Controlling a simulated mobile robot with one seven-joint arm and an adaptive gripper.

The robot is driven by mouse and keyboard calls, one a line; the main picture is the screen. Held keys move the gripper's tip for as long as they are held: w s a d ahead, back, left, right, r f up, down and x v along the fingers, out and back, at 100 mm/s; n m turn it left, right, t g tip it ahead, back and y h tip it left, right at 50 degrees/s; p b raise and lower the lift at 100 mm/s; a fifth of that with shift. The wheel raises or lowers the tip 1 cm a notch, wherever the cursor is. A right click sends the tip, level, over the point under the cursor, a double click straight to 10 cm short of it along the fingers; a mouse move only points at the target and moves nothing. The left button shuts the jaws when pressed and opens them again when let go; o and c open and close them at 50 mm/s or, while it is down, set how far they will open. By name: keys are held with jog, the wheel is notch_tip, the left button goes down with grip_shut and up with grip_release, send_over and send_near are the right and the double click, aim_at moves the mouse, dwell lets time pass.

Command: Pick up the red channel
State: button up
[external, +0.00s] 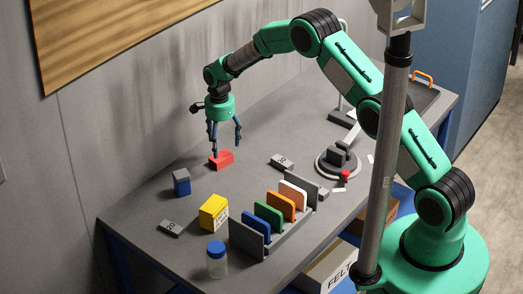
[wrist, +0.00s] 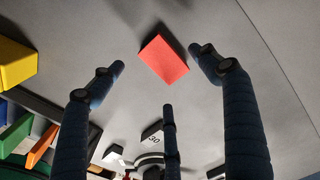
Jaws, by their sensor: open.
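The red channel (external: 221,159) is a small red block-like piece lying on the grey table. In the wrist view the red channel (wrist: 164,60) shows as a plain red face near the top middle, tilted in the picture. My gripper (external: 226,146) is above and close to it in the external view, fingers pointing down. In the wrist view my gripper (wrist: 160,75) has its dark blue fingers spread, with the red channel between and ahead of the two side fingertips. I cannot tell whether any finger touches it. The gripper is open and holds nothing.
A blue-and-grey block (external: 181,182), a yellow block (external: 214,213) and a rack of coloured plates (external: 270,219) stand nearer the camera. A tag marked 30 (external: 282,161) lies right of the channel. A round stand (external: 337,162) is farther right. The wall is close behind.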

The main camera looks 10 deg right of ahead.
aim_at(223, 157)
jog(key=shift+f, duration=0.8)
jog(key=shift+d+f, duration=0.15)
jog(key=shift+f, duration=2.45)
jog(key=shift+c, duration=0.5)
jog(key=c, duration=1.2)
